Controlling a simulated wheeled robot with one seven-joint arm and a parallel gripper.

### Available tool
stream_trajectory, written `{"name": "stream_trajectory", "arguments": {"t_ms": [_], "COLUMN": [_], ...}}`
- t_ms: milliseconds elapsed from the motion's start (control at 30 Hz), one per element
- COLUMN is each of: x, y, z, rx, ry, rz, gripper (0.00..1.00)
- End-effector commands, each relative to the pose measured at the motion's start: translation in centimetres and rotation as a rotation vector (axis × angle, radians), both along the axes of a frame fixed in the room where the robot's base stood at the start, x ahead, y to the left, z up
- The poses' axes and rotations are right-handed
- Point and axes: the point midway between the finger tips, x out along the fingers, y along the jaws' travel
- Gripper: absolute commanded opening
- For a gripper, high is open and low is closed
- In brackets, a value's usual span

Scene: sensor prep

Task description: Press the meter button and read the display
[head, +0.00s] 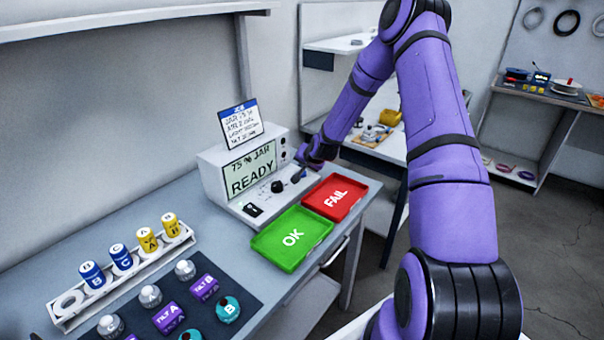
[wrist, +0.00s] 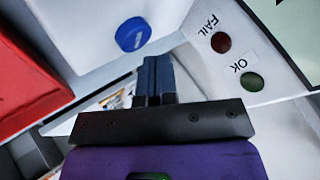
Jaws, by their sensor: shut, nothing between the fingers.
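The white meter (head: 212,175) stands on the bench against the wall. Its pale green display (head: 250,170) reads "READY" under a line that looks like "75 % JAR". A round blue button (wrist: 133,34) shows on the meter's white surface in the wrist view. My gripper (wrist: 157,62) is shut and empty, its dark fingertips close to the button. I cannot tell whether they touch it. A red FAIL lamp (wrist: 221,42) and a green OK lamp (wrist: 252,81) sit right of the fingers. In the head view my gripper (head: 300,177) is at the meter's right front, and the button is hidden.
A green OK tray (head: 268,252) and a red FAIL tray (head: 352,187) lie empty before the meter. A text card (head: 241,122) stands on top. A white rack (head: 65,318) with blue and yellow jars, and a dark mat (head: 250,299) with several pieces, are at the left.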

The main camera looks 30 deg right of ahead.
Motion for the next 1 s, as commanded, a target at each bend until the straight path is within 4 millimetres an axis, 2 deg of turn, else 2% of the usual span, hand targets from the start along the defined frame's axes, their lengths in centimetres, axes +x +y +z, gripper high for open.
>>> {"name": "stream_trajectory", "arguments": {"t_ms": [333, 1000], "x": [0.0, 0.0], "y": [0.0, 0.0], "z": [-0.8, -1.1], "rx": [0.001, 0.0], "ry": [0.001, 0.0], "rz": [0.001, 0.0], "gripper": [0.0, 0.0]}}
